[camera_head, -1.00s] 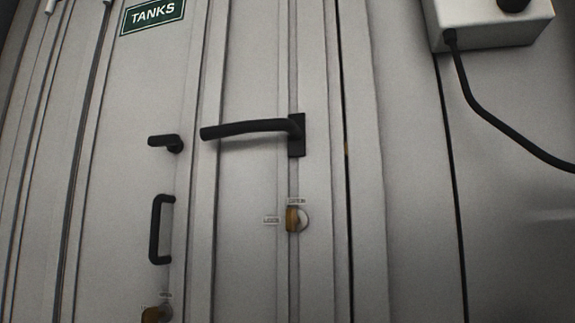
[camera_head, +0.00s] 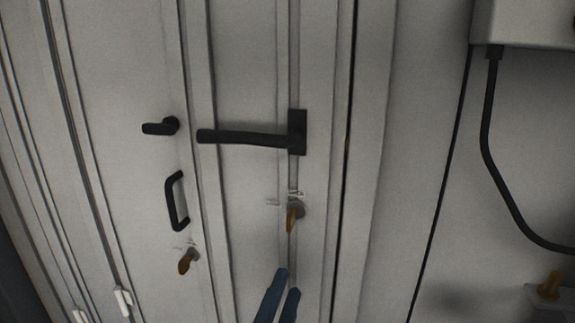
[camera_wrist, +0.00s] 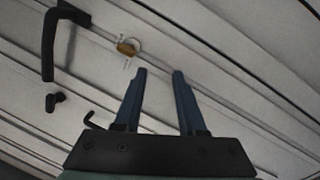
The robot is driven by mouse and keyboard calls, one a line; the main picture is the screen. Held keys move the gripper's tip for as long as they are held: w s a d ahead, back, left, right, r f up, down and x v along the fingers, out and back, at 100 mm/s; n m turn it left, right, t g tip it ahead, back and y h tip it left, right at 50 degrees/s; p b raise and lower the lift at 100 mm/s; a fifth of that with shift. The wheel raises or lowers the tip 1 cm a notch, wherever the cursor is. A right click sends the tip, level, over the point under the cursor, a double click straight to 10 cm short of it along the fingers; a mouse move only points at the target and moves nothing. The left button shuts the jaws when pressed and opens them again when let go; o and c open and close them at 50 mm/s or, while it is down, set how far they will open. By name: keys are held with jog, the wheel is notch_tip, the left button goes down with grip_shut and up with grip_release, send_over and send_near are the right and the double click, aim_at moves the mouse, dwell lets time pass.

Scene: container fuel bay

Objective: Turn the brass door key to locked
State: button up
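A brass key (camera_head: 293,218) sits in a round grey lock plate on the pale door, just below the black lever handle (camera_head: 245,138). Small labels, too small to read, stand above and left of it. The key also shows in the wrist view (camera_wrist: 127,46), up and left of the fingertips. My gripper (camera_head: 285,281) shows only by its blue fingertips at the bottom of the head view, below the key and apart from it. In the wrist view my gripper (camera_wrist: 159,71) is open, with nothing between its fingers.
A second brass key (camera_head: 187,261) sits lower left, under a black pull handle (camera_head: 171,201) and a black latch (camera_head: 160,127). At right, a grey box (camera_head: 530,22) trails a black cable (camera_head: 489,140). A brass fitting (camera_head: 548,286) stands at lower right.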

aim_at(288, 223)
jog(key=s+a+r+n+g+p, duration=0.1)
jog(key=s+r+n+p, duration=0.25)
jog(key=n+p, duration=0.5)
jog(key=s+a+r+n+p, duration=0.2)
jog(key=r+n+p, duration=0.25)
jog(key=p, duration=0.75)
jog(key=shift+n+y, duration=0.3)
jog(key=shift+y, duration=0.1)
jog(key=x, duration=0.4)
jog(key=p+x, duration=0.1)
jog(key=x, duration=0.3)
jog(key=f+p+x, duration=0.1)
jog(key=x, duration=0.4)
jog(key=shift+s+d, duration=0.1)
grip_shut()
